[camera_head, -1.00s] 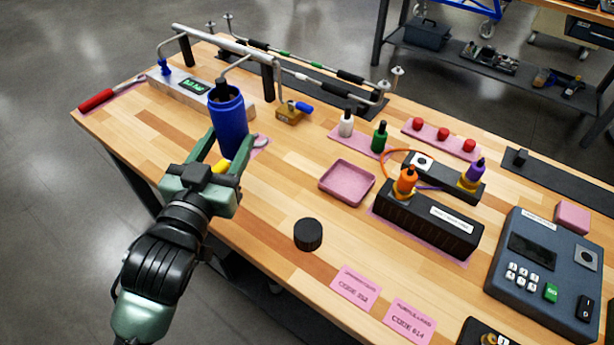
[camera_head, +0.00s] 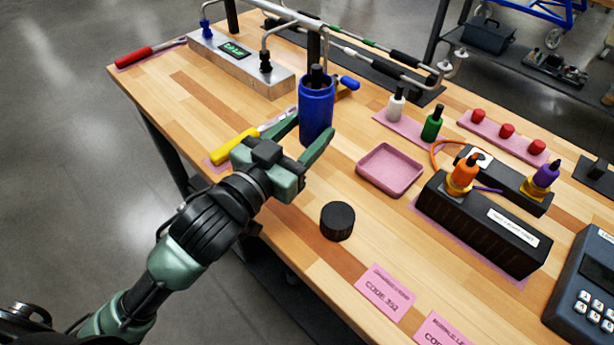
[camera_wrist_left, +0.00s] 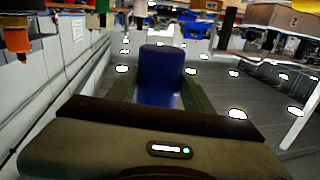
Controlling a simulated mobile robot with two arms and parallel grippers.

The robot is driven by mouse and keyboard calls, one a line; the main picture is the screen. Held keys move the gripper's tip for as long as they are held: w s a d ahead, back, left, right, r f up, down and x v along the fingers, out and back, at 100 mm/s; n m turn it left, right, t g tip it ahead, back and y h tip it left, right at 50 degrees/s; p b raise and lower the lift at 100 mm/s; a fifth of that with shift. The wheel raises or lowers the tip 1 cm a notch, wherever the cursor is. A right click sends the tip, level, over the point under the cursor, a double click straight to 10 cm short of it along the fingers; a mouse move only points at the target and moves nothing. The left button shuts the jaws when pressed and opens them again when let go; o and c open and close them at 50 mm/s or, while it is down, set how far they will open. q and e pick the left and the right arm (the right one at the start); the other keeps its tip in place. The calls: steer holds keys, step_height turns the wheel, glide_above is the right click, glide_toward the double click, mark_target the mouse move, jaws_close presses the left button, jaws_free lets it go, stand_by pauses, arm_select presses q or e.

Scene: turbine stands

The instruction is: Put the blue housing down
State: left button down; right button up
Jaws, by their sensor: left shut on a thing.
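The blue housing (camera_head: 316,112) is an upright blue cylinder with a black piece standing out of its top. My left gripper (camera_head: 312,136) is shut on it, with one green finger on each side of its lower part. I cannot tell whether its bottom touches the wooden table (camera_head: 215,115). In the left wrist view the housing (camera_wrist_left: 161,75) stands between the fingers, and the fingertips are partly hidden by the gripper body. My right gripper is not in view.
A pink tray (camera_head: 390,170) and a black cap (camera_head: 337,221) are to the right of the gripper. A yellow-handled tool (camera_head: 234,145) lies left of it, and a metal block with a display (camera_head: 240,62) is behind. Bare wood lies between tray and cap.

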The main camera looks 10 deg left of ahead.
arm_select(q)
step_height(320, 180, down, 9)
steer(key=shift+f+b, duration=0.2)
steer(key=shift+b, duration=0.55)
steer(key=shift+f, duration=0.15)
steer(key=c, duration=0.6)
jaws_free()
steer(key=shift+f, duration=0.1)
